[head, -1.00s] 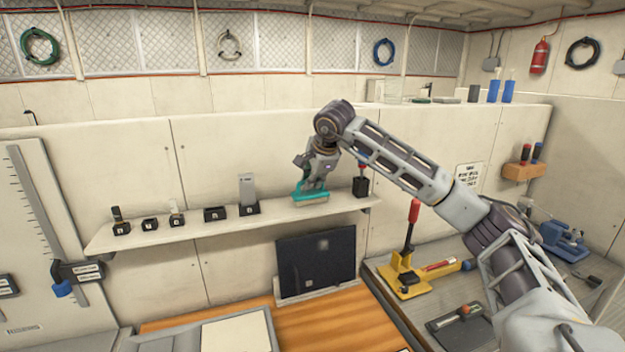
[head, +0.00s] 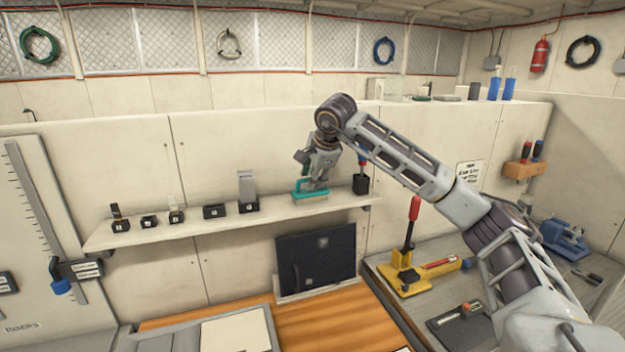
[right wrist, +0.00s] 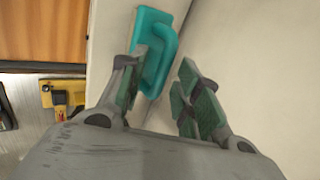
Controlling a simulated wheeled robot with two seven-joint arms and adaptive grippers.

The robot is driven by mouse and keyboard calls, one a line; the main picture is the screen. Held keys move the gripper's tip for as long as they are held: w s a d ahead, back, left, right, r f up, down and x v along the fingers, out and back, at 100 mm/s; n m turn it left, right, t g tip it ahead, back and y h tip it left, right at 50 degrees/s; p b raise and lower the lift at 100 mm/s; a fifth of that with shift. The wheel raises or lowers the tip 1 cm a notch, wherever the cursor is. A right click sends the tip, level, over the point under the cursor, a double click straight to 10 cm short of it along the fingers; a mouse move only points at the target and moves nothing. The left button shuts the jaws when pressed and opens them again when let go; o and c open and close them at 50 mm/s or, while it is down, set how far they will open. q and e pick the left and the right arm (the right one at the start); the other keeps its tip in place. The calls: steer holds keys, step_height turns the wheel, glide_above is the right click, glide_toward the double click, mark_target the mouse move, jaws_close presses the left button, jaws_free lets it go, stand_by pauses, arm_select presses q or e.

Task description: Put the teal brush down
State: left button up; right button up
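The teal brush (head: 311,197) rests on the long pale wall shelf (head: 225,228), toward its right end, with its handle upward. In the right wrist view the brush (right wrist: 160,48) has a looped teal handle. My right gripper (head: 317,184) is right at the brush, just above it. In the right wrist view its green-padded fingers (right wrist: 160,92) are spread apart with an empty gap. One finger is beside the handle and overlaps it; I cannot tell if they touch. My left gripper is not in view.
A dark holder (head: 360,184) stands on the shelf just right of the brush. Several small black holders, one with a grey upright piece (head: 247,187), stand to the left. A dark panel (head: 316,260) is below. A yellow tool (head: 410,280) stands on the right bench.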

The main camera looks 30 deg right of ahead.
steer(key=d+b+v, duration=0.1)
steer(key=v, duration=1.2)
steer(key=shift+a, duration=0.15)
steer(key=shift+w, duration=0.1)
stand_by(0.4)
